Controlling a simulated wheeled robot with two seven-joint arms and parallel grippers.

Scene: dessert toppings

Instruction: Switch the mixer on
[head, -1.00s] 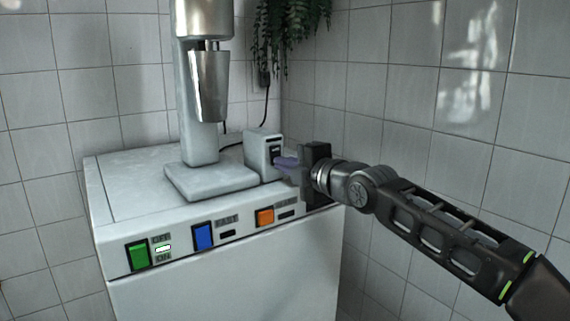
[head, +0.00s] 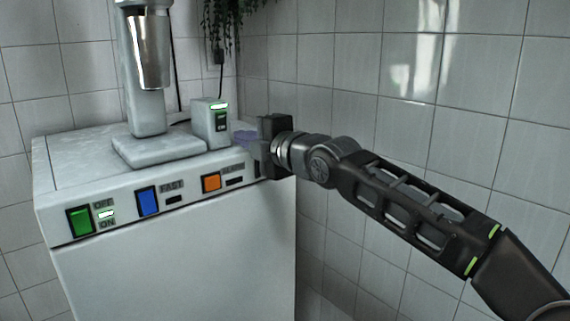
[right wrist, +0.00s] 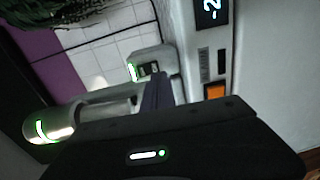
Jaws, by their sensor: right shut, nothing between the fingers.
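The mixer (head: 147,70) stands upright on the white cabinet, with a steel cup under its head. Beside its base is a small pale box (head: 208,122) with a dark rocker switch (head: 221,122) and a lit green lamp (head: 219,106) on top. The box and its green light also show in the right wrist view (right wrist: 150,66). My right gripper (head: 243,138) is shut and empty, its purplish fingers just right of the box. They also show in the right wrist view (right wrist: 156,94). In the head view the fingertips look a little apart from the switch. My left gripper is out of view.
The cabinet front (head: 180,270) carries a green switch (head: 80,221) with a lit lamp, a blue one (head: 147,201) and an orange one (head: 211,182). A plant (head: 235,20) hangs behind, and a black cord (head: 221,75) runs down the tiled wall. Right of the cabinet is free.

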